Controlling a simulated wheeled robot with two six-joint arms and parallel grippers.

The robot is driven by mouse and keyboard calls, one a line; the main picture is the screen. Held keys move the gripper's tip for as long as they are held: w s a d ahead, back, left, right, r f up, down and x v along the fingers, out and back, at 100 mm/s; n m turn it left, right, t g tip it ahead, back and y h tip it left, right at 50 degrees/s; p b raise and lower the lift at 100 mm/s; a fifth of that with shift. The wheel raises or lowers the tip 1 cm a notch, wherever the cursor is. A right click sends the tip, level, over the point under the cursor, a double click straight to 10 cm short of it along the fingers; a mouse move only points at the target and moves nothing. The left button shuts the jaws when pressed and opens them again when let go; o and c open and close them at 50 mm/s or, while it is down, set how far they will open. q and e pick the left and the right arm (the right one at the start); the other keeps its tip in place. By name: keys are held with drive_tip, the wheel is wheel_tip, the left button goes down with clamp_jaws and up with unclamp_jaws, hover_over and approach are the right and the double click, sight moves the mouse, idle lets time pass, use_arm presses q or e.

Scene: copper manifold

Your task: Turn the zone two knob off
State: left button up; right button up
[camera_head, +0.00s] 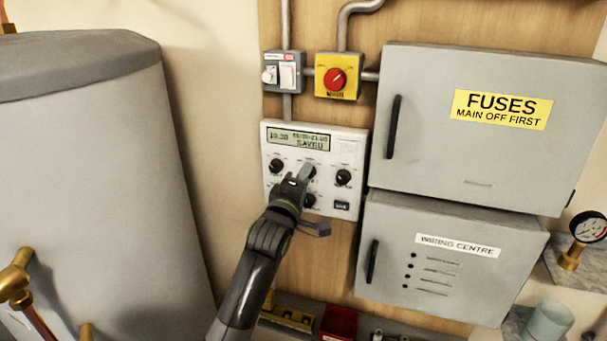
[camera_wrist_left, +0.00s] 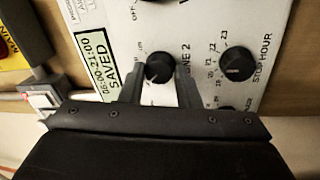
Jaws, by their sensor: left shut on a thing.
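The white heating controller (camera_head: 353,148) is on the wooden board, with a display (camera_head: 298,140) reading "SAVED". The zone two knob (camera_wrist_left: 158,68) is small, round and black, with the label "ZONE 2" partly visible beside it in the left wrist view. My left gripper (camera_head: 306,173) reaches up to the controller's middle knob and covers most of it in the head view. In the wrist view its fingers (camera_wrist_left: 160,82) stand on both sides of the zone two knob, shut on it. The knob's exact setting is hard to read. My right gripper is not in view.
Other black knobs sit close by: one left (camera_head: 276,166), one right (camera_head: 343,177) and one below (camera_head: 309,201). A yellow box with a red rotary switch (camera_head: 335,79) is above. Grey fuse (camera_head: 430,90) and wiring cabinets (camera_head: 400,225) stand right, a large grey cylinder (camera_head: 90,180) left.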

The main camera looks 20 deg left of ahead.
use_arm(q)
drive_tip(key=shift+n, duration=0.5)
drive_tip(key=o, duration=1)
drive_tip(key=shift+c, duration=0.2)
drive_tip(key=s+f+b, duration=0.2)
drive_tip(key=s+b, duration=0.3)
drive_tip(key=s, duration=1.2)
drive_tip(key=shift+a+f, duration=0.15)
drive_tip(key=shift+a, duration=0.1)
drive_tip(key=shift+s, duration=0.1)
